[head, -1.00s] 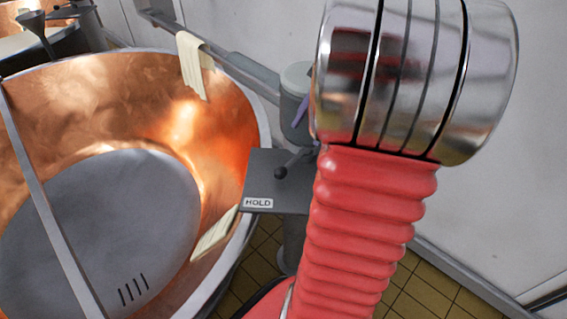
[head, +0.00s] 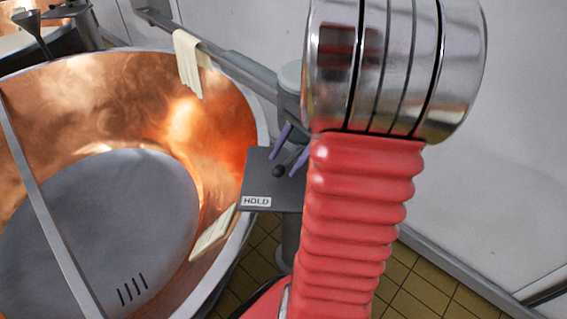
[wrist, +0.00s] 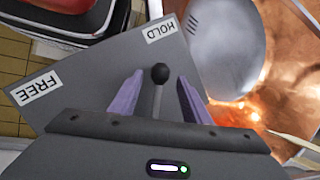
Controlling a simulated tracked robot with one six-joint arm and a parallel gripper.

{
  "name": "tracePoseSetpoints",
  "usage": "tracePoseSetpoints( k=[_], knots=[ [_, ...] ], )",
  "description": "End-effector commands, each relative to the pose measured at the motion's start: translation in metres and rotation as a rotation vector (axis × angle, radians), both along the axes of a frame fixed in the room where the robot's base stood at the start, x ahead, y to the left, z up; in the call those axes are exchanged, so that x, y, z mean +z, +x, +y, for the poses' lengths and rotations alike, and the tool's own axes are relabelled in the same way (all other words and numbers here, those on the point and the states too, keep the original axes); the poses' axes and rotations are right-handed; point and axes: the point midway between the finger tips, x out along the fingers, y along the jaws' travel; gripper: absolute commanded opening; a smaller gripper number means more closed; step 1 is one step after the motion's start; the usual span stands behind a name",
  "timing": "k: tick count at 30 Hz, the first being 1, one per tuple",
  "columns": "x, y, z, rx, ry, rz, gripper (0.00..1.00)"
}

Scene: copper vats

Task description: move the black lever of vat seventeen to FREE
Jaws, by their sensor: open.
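The lever's black ball knob (head: 279,170) stands over a grey plate (head: 262,180) beside the copper vat (head: 100,90). In the wrist view the knob (wrist: 160,73) is on a short grey stem, nearer the HOLD label (wrist: 161,30) than the FREE label (wrist: 36,88). My gripper (wrist: 160,80) is open, with one purple finger on each side of the lever and gaps showing between. In the head view my gripper (head: 283,158) is partly hidden by my arm, which also covers the plate's right part. No vat number is readable.
The vat's rim (head: 262,120) runs close to the plate's left. A pale cloth (head: 190,65) hangs over a rail along the wall, and another pale strip (head: 213,232) lies at the vat's edge. Yellow tiled floor (head: 420,285) shows at lower right.

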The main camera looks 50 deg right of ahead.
Motion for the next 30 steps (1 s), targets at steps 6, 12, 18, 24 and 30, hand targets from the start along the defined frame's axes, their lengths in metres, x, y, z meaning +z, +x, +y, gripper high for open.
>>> tracePoseSetpoints(
  k=[6, 12, 18, 24, 30],
  knots=[
    [-0.018, 0.005, 0.009, 0.002, -0.001, 0.0, 0.43],
    [-0.021, 0.005, 0.01, 0.001, -0.001, -0.001, 0.43],
    [-0.021, 0.005, 0.01, 0.002, 0.0, -0.001, 0.39],
    [-0.021, 0.005, 0.01, 0.002, -0.001, 0.0, 0.25],
    [-0.021, 0.005, 0.01, 0.002, -0.001, 0.0, 0.11]
  ],
)
